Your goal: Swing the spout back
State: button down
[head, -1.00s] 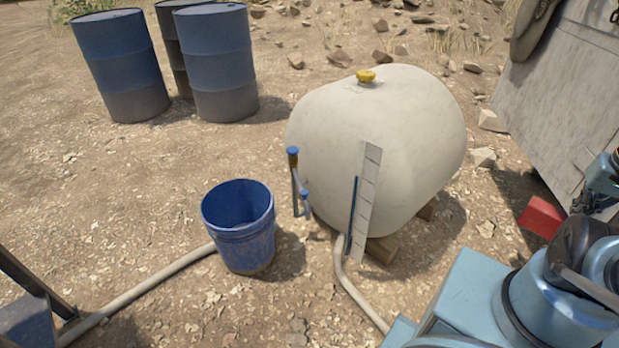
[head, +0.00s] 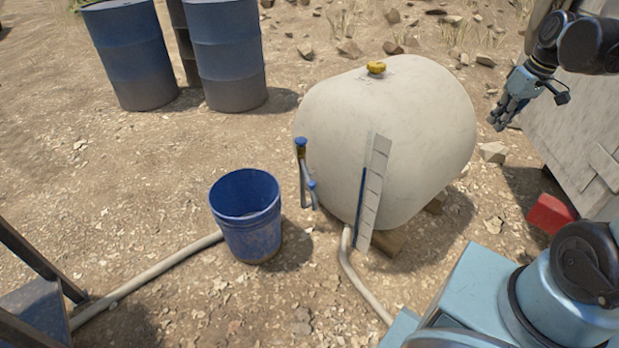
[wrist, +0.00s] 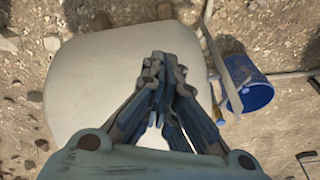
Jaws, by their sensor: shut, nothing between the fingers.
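A large cream tank (head: 410,130) with a yellow cap (head: 376,67) on top stands at the centre right of the head view. A thin spout with blue ends (head: 306,175) stands at the tank's left side, just above and right of a blue bucket (head: 245,215). My gripper (head: 497,124) is in the air to the right of the tank, apart from it, and shut on nothing. In the wrist view my gripper (wrist: 160,62) is pointed over the tank (wrist: 100,80), with the bucket (wrist: 248,82) off to the right.
A white gauge board (head: 374,190) with a blue strip stands at the tank's front. Pale hoses (head: 150,275) lie on the ground. Blue barrels (head: 228,60) stand at the back left. A red block (head: 550,213) lies by a grey panel (head: 590,130) at the right.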

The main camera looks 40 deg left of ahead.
jog(key=s+a+f+n+g, duration=0.1)
jog(key=s+a+f+n, duration=0.15)
jog(key=a, duration=0.75)
jog(key=s+a+f+n, duration=0.2)
jog(key=a+n, duration=0.1)
jog(key=a, duration=0.7)
jog(key=s+a+f+n+g, duration=0.1)
jog(key=s+a+f+n, duration=0.15)
jog(key=a, duration=0.75)
jog(key=s+a+f+n+g, duration=0.1)
jog(key=s+a+f+n, duration=0.2)
jog(key=s+a+f, duration=0.5)
jog(key=s+a+f+n+g, duration=0.1)
jog(key=s+a+f+n, duration=0.35)
jog(key=s+a, duration=0.6)
notch_tip(320, 180, down, 10)
jog(key=shift+s+d+f+m, duration=0.2)
jog(key=shift+s+d+m, duration=0.15)
jog(key=shift+s+d, duration=0.05)
